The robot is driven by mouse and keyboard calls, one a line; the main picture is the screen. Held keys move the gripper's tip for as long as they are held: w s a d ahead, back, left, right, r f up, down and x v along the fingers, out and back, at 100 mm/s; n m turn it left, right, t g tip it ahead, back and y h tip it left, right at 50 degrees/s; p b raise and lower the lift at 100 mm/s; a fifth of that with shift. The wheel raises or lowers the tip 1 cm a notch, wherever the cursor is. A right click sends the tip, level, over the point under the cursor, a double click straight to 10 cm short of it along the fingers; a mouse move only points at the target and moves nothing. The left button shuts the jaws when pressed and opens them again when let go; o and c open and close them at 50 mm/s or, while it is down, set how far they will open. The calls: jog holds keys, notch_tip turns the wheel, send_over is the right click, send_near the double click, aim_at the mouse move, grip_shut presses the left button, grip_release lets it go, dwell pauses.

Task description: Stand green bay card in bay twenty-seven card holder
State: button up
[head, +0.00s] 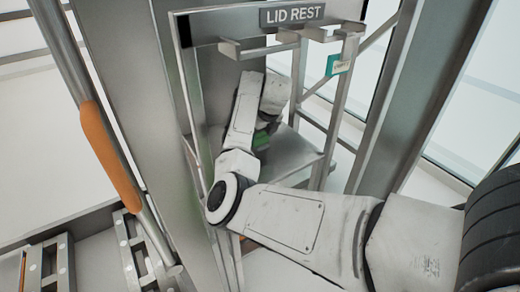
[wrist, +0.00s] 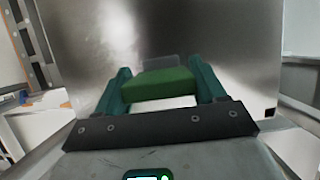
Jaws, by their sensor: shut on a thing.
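The green bay card (wrist: 165,84) is between the two teal fingers of my gripper (wrist: 161,77) in the wrist view. My gripper is shut on it. A small grey piece (wrist: 161,62) shows just beyond the card's far edge; I cannot tell whether it is part of a holder. A bare metal panel fills the view behind the card. In the head view, a green patch (head: 261,141) shows at the end of my arm, mostly hidden by my wrist. I cannot make out the bay twenty-seven card holder in either view.
A metal rack with a LID REST sign (head: 292,15) stands around my arm's end. A teal label (head: 338,65) is on its right post. A tall metal panel (head: 125,60) and a pole with an orange sleeve (head: 110,150) stand at left. Windows are behind on the right.

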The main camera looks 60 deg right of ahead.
aim_at(262, 140)
jog(key=shift+f+b, duration=1.65)
jog(key=shift+f, duration=0.3)
jog(key=shift+r, duration=0.1)
jog(key=o, duration=1.1)
jog(key=shift+c, duration=0.2)
jog(key=shift+s+a+r+p, duration=0.1)
jog(key=shift+r+p, duration=0.4)
jog(key=shift+p, duration=0.15)
jog(key=p+v, duration=1)
jog(key=v, duration=0.1)
